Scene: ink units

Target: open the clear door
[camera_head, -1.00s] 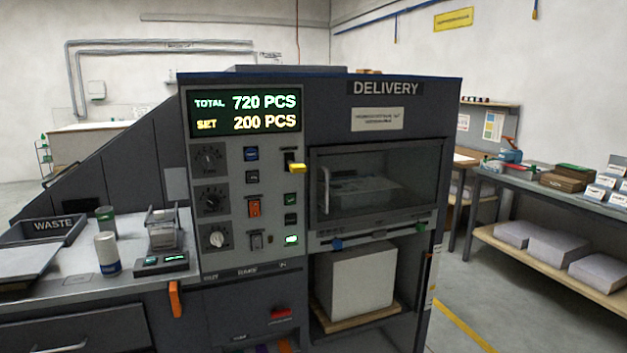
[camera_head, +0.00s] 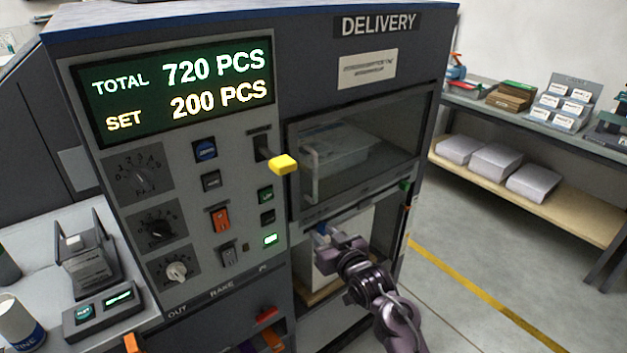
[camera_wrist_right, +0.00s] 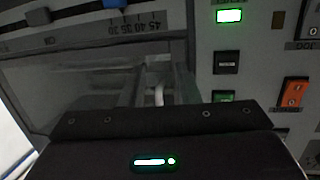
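The clear door (camera_head: 385,140) is a dark-framed transparent panel on the delivery unit. It is closed, and a tray-like block shows behind it. Its pale upright handle (camera_head: 309,178) is at the door's left side. My right gripper (camera_head: 334,240) is below the door, in front of the open lower bay and apart from the handle. In the right wrist view the fingers (camera_wrist_right: 160,85) look spread, with the white handle (camera_wrist_right: 158,96) showing in the gap beyond them. They hold nothing that I can see. My left gripper is not in view.
A yellow-tipped lever (camera_head: 284,164) sticks out left of the handle, on the control panel (camera_head: 190,215). A white paper stack (camera_head: 372,225) stands in the bay behind my right gripper. A bench with paper stacks (camera_head: 495,160) is at right; the floor between is clear.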

